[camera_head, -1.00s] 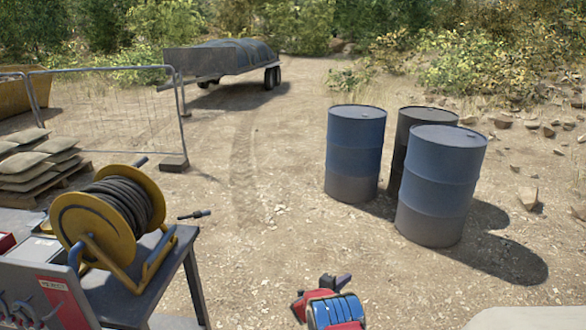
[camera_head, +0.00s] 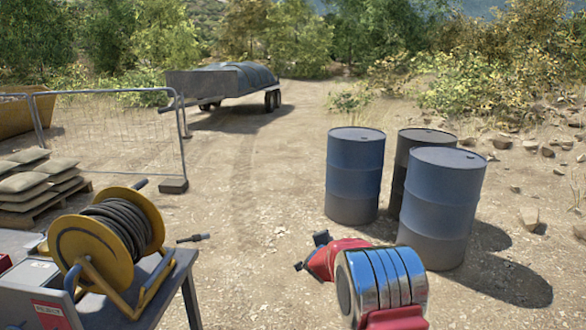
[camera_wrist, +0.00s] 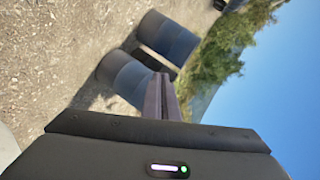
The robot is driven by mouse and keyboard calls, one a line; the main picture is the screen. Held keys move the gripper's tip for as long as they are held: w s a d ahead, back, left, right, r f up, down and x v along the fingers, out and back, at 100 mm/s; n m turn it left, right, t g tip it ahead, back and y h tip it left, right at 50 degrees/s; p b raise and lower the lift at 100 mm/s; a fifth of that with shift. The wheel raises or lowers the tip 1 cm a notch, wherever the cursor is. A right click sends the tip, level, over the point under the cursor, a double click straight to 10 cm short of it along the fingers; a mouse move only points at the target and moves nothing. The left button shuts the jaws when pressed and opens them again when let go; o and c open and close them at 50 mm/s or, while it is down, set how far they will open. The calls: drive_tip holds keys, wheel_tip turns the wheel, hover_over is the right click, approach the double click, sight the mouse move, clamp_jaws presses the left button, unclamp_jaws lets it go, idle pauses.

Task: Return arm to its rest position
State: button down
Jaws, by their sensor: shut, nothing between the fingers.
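My arm, red with a banded blue and silver section, rises from the bottom edge of the head view, right of centre. My gripper (camera_wrist: 162,97) shows in the wrist view as dark fingers pressed together, with nothing between them. In the head view the arm's end is in front of the blue drums, above open dirt, and the fingertips are hard to make out there. The wrist view is tilted, with the drums and sky lying sideways.
Two blue drums (camera_head: 355,175) (camera_head: 440,205) and a dark drum (camera_head: 415,150) stand at right. A hose reel (camera_head: 105,240) sits on a bench at left. A wire fence (camera_head: 110,140), stacked sandbags (camera_head: 38,180) and a trailer (camera_head: 222,82) lie beyond. The dirt between is clear.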

drive_tip(key=s+a+r+n+y, duration=0.3)
drive_tip(key=s+r+n, duration=0.2)
drive_tip(key=s+r, duration=0.55)
drive_tip(key=s+r+n+g+y, duration=0.1)
drive_tip(key=s+r+n, duration=0.1)
drive_tip(key=s+r, duration=0.3)
drive_tip(key=s+r+n+g+y, duration=0.1)
drive_tip(key=s+r+n+g, duration=0.15)
drive_tip(key=s, duration=0.55)
drive_tip(key=s+d+f+n+g, duration=0.1)
drive_tip(key=s+d+n, duration=0.1)
drive_tip(key=s, duration=1)
drive_tip(key=s+d+f+n+g+h, duration=0.1)
drive_tip(key=s+d+n+g, duration=0.1)
drive_tip(key=s, duration=1)
drive_tip(key=s+d+f+n+g, duration=0.1)
drive_tip(key=s+f+n, duration=0.1)
drive_tip(key=s, duration=1)
drive_tip(key=shift+d+n+h, duration=0.3)
drive_tip(key=shift+d+n, duration=0.1)
drive_tip(key=shift+n, duration=0.05)
drive_tip(key=shift+g, duration=0.25)
